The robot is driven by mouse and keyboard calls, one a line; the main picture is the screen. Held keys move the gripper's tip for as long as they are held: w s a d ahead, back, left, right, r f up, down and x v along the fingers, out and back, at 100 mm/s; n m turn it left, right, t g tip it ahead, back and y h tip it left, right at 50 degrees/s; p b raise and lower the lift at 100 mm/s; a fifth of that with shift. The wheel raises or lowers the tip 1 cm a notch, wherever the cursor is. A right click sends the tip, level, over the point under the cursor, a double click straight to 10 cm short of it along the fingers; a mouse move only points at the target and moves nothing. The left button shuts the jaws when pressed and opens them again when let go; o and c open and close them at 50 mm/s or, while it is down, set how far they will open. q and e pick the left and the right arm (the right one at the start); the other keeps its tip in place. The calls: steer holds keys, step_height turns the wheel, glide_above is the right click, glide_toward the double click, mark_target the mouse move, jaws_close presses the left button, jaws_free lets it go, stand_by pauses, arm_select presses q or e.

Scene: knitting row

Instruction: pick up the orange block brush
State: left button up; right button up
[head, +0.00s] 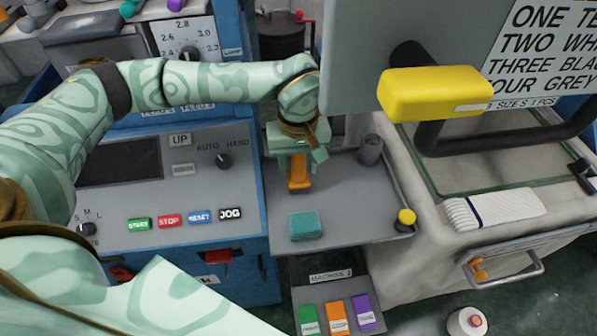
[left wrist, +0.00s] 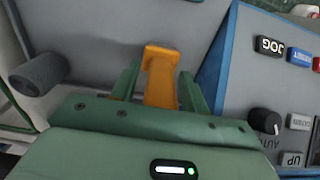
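The orange block brush (head: 299,180) is on the grey tray shelf (head: 350,210) in the head view, directly below my left gripper (head: 297,160). In the left wrist view the orange block brush (left wrist: 161,75) lies between the two green fingers of my left gripper (left wrist: 157,85). The fingers are spread on either side of it, with a gap showing at the left finger; contact at the right finger is unclear. The brush's near end is hidden behind the gripper body. My right gripper is not in view.
A teal block (head: 305,226) lies on the shelf nearer the front. A dark grey cylinder (head: 370,150) stands to the right, and a yellow knob (head: 406,217) is at the shelf's right corner. The control panel (head: 180,200) borders the left; a yellow-handled part (head: 436,93) overhangs the right.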

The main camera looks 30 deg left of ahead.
arm_select(q)
steer(key=c, duration=0.8)
